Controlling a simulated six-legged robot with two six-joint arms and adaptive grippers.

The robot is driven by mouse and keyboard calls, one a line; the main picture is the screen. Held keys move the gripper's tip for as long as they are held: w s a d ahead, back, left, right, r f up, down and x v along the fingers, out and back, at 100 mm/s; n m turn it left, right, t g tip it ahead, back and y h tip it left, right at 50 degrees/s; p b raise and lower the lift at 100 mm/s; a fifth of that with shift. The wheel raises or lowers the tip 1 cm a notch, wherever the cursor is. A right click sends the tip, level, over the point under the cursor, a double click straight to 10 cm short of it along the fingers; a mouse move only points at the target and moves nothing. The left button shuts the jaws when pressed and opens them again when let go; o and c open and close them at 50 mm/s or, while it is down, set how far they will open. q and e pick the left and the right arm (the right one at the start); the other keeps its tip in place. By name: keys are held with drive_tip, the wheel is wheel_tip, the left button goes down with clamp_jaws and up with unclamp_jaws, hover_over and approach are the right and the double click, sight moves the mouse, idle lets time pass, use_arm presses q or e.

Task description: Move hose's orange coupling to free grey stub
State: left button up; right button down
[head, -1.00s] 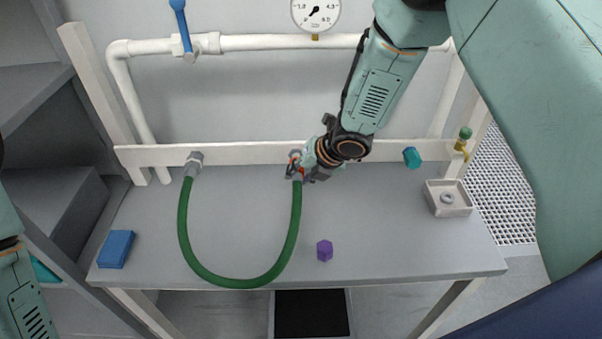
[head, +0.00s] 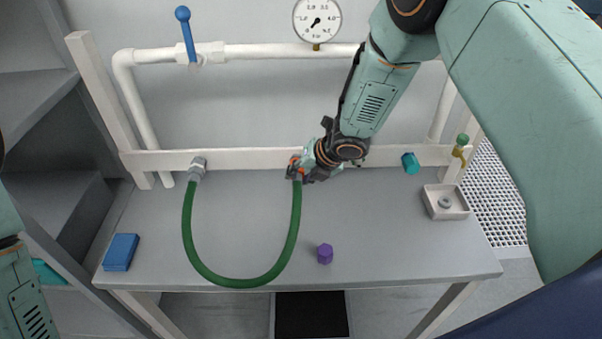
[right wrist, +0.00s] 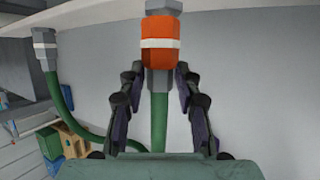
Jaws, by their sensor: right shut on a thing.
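The orange coupling (head: 295,164) is at the upper end of the green hose's right leg (head: 294,225), just under the white rail. In the right wrist view the coupling (right wrist: 161,52) is orange with a white band and upright, with a grey hex fitting (right wrist: 160,6) directly above it, touching it or very close. My right gripper (head: 298,172) is shut at the coupling's lower end, its fingers on both sides. The hose's other end meets a grey fitting (head: 197,165) on the rail's left. I cannot make out a free grey stub. My left gripper is out of view.
On the grey table are a blue box (head: 121,252), a purple hex piece (head: 325,254) and a grey tray (head: 431,204) holding a ring. A teal cap (head: 411,163) is on the rail's right, near a green-knobbed brass valve (head: 461,146). The table's middle is largely clear.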

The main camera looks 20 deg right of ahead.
drive_tip(key=shift+w+d, duration=0.1)
drive_tip(key=c, duration=1.3)
unclamp_jaws()
drive_tip(key=shift+w, duration=0.1)
drive_tip(key=o, duration=0.5)
drive_tip(key=shift+c, duration=0.2)
